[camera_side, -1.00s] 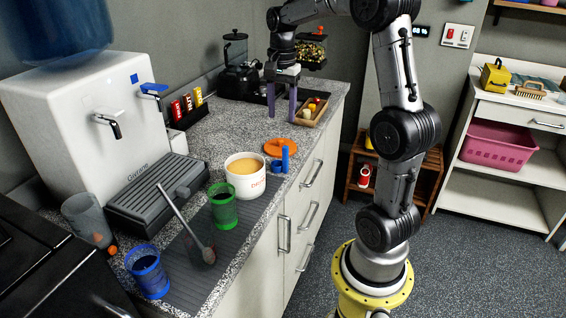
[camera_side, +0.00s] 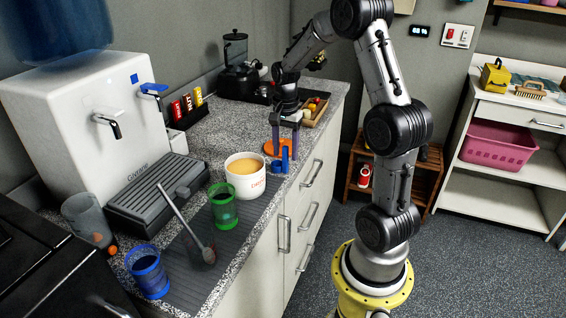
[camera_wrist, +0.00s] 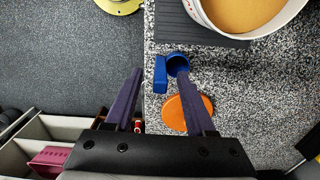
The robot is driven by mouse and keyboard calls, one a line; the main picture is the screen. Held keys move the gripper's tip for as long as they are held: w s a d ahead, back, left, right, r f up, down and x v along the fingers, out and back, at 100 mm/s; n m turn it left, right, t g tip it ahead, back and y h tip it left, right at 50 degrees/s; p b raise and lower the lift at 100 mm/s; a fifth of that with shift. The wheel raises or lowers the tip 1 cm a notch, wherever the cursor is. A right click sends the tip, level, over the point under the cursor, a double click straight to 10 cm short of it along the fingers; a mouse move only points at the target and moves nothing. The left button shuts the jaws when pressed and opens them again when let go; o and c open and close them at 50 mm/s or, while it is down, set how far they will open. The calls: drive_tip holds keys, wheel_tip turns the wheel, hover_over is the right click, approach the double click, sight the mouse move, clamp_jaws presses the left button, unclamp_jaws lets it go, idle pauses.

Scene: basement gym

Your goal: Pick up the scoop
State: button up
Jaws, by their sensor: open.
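The blue scoop (camera_side: 278,166) stands on the speckled counter beside the white tub (camera_side: 246,187) of tan powder, near the counter's front edge. Its handle rises upright from a small cup. In the wrist view the scoop (camera_wrist: 161,75) shows just beyond the fingertips, its handle between their lines and its cup toward the right finger. My gripper (camera_side: 285,150) is open and empty, pointing down above and slightly behind the scoop. It also shows in the wrist view (camera_wrist: 160,73). I cannot tell whether a finger touches the scoop.
An orange disc (camera_side: 269,147) lies partly under the gripper. A green cup (camera_side: 222,208), a blue cup (camera_side: 149,275) and a long-handled spoon (camera_side: 181,212) are on or near the dark ribbed mat. A wooden tray (camera_side: 313,113) lies behind the gripper.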

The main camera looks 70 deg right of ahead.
wheel_tip(320, 180, down, 2)
drive_tip(key=shift+f, duration=0.1)
clamp_jaws()
idle(0.4)
